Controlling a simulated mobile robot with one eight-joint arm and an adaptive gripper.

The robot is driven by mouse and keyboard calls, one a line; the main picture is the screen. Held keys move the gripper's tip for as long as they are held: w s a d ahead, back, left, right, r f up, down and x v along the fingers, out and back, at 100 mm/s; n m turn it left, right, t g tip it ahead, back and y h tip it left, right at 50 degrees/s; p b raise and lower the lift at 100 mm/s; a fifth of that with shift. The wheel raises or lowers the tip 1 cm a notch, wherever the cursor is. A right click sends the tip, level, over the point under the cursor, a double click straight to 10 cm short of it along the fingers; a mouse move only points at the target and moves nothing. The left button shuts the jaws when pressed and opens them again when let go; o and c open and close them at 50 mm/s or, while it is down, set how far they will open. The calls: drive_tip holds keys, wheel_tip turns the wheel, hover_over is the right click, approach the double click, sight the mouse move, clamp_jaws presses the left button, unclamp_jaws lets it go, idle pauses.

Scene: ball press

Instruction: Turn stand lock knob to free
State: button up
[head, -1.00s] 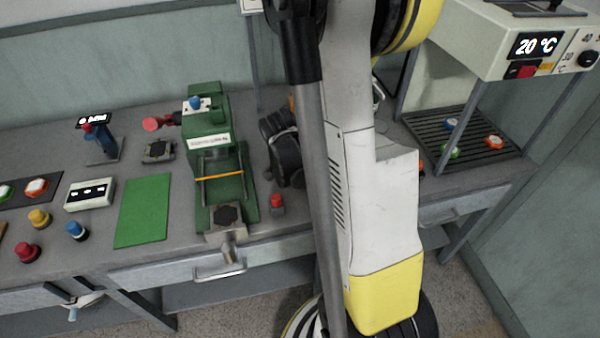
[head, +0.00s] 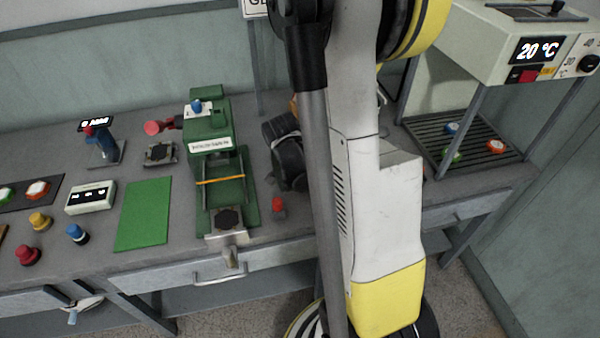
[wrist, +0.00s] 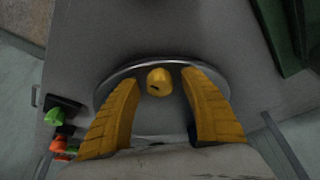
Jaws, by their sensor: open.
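A small yellow knob (wrist: 159,82) with a dark mark shows in the wrist view, apparently the stand lock knob. It sits inside the rim of a round grey plate (wrist: 107,86). My gripper (wrist: 158,75) is open, with one yellow finger on each side of the knob. A gap shows on both sides, so the fingers do not visibly touch it. The plate's near part is hidden by my gripper. In the head view I cannot make out the knob or my fingertips; my arm covers the middle of the bench.
The green press (head: 210,145) stands left of my arm, with a small red knob (head: 278,205) beside it. A dark object (head: 288,160) is close to my arm. The heater (head: 520,45) and its slatted rack (head: 420,127) with coloured pieces are at right.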

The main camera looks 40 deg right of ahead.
drive_tip(key=v, duration=1.2)
